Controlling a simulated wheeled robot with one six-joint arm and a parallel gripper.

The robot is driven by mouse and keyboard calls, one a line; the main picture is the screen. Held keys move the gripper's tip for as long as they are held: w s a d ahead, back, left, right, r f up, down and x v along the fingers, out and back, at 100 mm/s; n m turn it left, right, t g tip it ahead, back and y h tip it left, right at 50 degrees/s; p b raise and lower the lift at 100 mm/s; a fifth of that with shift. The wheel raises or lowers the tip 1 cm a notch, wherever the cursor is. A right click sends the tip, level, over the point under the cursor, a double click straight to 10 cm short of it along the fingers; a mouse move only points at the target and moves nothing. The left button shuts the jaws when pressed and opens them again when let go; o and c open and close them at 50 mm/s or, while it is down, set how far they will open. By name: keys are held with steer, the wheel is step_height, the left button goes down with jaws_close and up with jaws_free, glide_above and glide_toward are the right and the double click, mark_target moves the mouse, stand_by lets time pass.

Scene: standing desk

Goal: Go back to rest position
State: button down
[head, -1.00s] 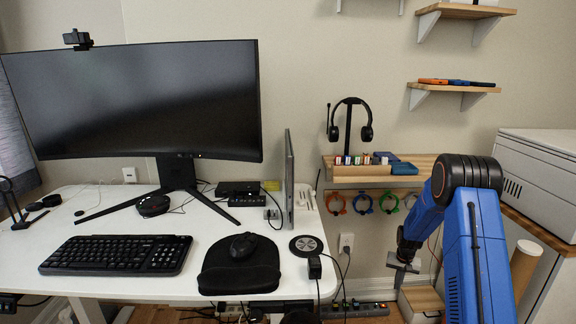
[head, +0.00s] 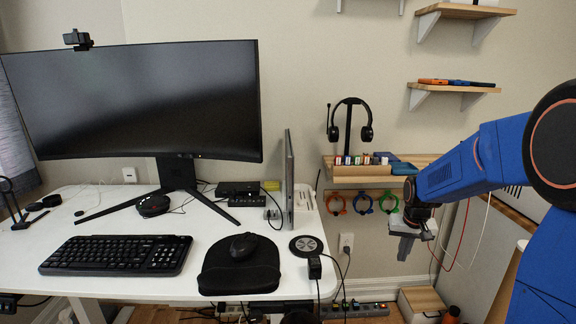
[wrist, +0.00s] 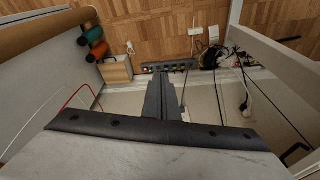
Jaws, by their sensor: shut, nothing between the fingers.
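My gripper (head: 403,246) hangs from my blue arm at the right of the head view, in the air in front of the wall below the small wooden shelf. It is shut and empty. In the wrist view my gripper (wrist: 165,92) shows as dark fingers close together at the middle, above the floor area with the power strip. It touches nothing that I can see.
The white desk (head: 130,215) with monitor, keyboard and mouse lies to the left. The wooden shelf (head: 365,178) with a headphone stand is close behind my gripper. A power strip (wrist: 168,66) and a wooden box (wrist: 116,70) are below. Coloured rings (head: 363,204) hang under the shelf.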

steer(key=s+a+r+n, duration=0.1)
steer(key=s+a+r, duration=0.1)
steer(key=s, duration=0.9)
steer(key=s+a+r+t, duration=0.1)
steer(key=s+a+r, duration=0.2)
steer(key=s, duration=0.9)
steer(key=s+a+r+n+t, duration=0.1)
steer(key=s+r, duration=0.3)
steer(key=s, duration=0.8)
steer(key=shift+a+r+n, duration=0.15)
steer(key=shift+a+n, duration=0.15)
steer(key=shift+a, duration=0.55)
